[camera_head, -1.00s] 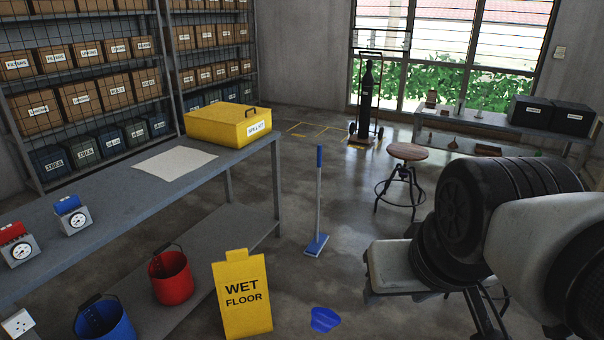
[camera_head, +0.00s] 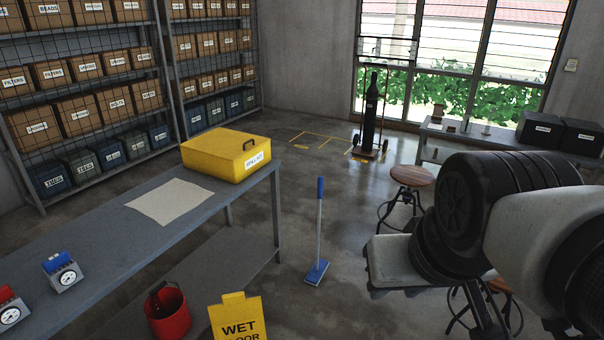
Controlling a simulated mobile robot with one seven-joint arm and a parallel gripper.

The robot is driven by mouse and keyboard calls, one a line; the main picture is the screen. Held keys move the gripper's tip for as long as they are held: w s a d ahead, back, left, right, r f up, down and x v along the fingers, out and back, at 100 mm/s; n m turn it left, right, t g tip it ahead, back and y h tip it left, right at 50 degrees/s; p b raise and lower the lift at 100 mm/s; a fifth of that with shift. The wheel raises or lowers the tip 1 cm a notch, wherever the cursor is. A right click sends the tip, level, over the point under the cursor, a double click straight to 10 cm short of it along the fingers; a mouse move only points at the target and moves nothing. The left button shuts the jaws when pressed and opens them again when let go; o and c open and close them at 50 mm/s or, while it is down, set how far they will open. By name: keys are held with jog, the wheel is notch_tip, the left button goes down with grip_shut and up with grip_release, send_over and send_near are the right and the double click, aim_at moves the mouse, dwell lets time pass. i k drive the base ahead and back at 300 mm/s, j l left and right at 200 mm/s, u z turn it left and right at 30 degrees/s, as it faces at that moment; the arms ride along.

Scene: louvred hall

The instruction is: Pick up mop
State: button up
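The mop (camera_head: 318,236) stands upright on the concrete floor in the middle of the view. It has a blue grip on top, a thin grey pole and a flat blue head (camera_head: 317,273). It stands just right of the near workbench's end and touches nothing but the floor. My arm fills the right side of the view, with the mop to its left. My gripper's fingers cannot be made out, so whether it is open or shut does not show.
A grey workbench (camera_head: 110,237) with a yellow spill kit box (camera_head: 215,152) runs along the left. A yellow wet floor sign (camera_head: 235,318) and a red bucket (camera_head: 168,312) stand near the bottom. A stool (camera_head: 411,176) and gas cylinder (camera_head: 371,115) stand beyond. Floor around the mop is clear.

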aim_at(313, 277)
jog(key=i+l, duration=0.15)
jog(key=i, duration=0.3)
jog(key=i+l, duration=0.15)
jog(key=i, duration=0.35)
jog(key=i+l+u, duration=0.1)
jog(key=i, duration=0.35)
jog(key=i+l, duration=0.25)
jog(key=i, duration=0.2)
jog(key=i+l, duration=0.2)
jog(key=i, duration=0.3)
jog(key=i+l+u, duration=0.1)
jog(key=i, duration=0.35)
jog(key=i+l, duration=0.35)
jog(key=i+u, duration=0.05)
jog(key=i, duration=0.05)
